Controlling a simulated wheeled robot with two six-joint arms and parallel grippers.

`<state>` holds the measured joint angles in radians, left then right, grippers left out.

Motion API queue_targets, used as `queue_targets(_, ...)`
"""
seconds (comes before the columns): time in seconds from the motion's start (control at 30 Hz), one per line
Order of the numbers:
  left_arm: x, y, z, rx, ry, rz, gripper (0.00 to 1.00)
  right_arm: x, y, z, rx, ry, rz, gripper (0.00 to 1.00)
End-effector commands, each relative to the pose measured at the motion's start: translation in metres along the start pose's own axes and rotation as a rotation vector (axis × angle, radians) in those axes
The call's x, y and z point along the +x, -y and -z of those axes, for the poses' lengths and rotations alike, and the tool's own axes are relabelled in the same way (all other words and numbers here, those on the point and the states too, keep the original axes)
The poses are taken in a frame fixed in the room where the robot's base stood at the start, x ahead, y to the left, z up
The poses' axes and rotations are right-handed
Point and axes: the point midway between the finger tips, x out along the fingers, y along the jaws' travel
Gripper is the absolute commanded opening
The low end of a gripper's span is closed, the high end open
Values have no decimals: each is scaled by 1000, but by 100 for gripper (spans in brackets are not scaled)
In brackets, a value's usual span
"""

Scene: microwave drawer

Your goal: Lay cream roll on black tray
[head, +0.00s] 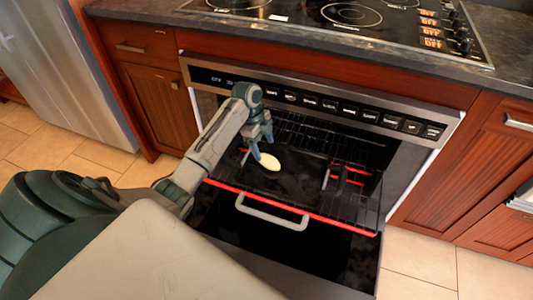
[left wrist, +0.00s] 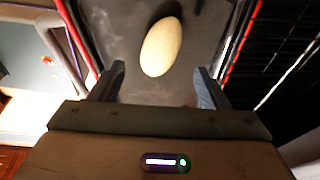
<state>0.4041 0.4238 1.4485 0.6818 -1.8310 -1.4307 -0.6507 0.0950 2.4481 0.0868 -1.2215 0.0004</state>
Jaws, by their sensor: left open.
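The cream roll (head: 270,161) is a pale, smooth oval. In the left wrist view the cream roll (left wrist: 161,46) lies over the dark surface of the black tray (left wrist: 112,28), with a shadow close beside it; it appears to rest on the tray. In the head view the black tray (head: 288,190) is hard to tell from the dark rack. My left gripper (head: 260,148) is just above and beside the roll. In the left wrist view the gripper (left wrist: 160,86) has its fingers spread with nothing between them, and the roll lies beyond the fingertips. My right gripper is out of view.
The oven (head: 330,105) is open, with a pulled-out rack edged by a red front bar (head: 290,211). Below it is the lowered door with a grey handle (head: 272,213). A stovetop (head: 350,15) is above. Wooden cabinets flank the oven.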

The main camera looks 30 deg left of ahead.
Motion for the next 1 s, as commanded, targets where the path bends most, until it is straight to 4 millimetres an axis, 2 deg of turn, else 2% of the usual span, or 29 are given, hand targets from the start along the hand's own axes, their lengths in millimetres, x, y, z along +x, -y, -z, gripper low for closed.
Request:
queue_targets(0.03,-14,1,0,1,2,4,69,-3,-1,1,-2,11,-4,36)
queue_targets(0.1,-28,1,0,1,2,4,69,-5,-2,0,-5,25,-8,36)
queue_targets(0.33,-55,0,0,1,0,1,69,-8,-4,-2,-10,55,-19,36)
queue_targets(0.43,-51,-5,2,-16,5,3,69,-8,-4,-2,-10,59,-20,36)
queue_targets(0.53,-28,-22,9,-76,21,19,69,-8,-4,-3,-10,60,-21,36)
queue_targets(0.67,18,-65,25,-232,48,76,69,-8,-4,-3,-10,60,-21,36)
queue_targets(0.8,55,-123,46,-439,47,168,69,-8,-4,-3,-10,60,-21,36)
queue_targets(0.9,68,-162,59,-585,25,233,69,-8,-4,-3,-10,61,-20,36)
queue_targets(1.0,72,-203,71,-740,-9,301,69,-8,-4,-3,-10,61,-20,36)
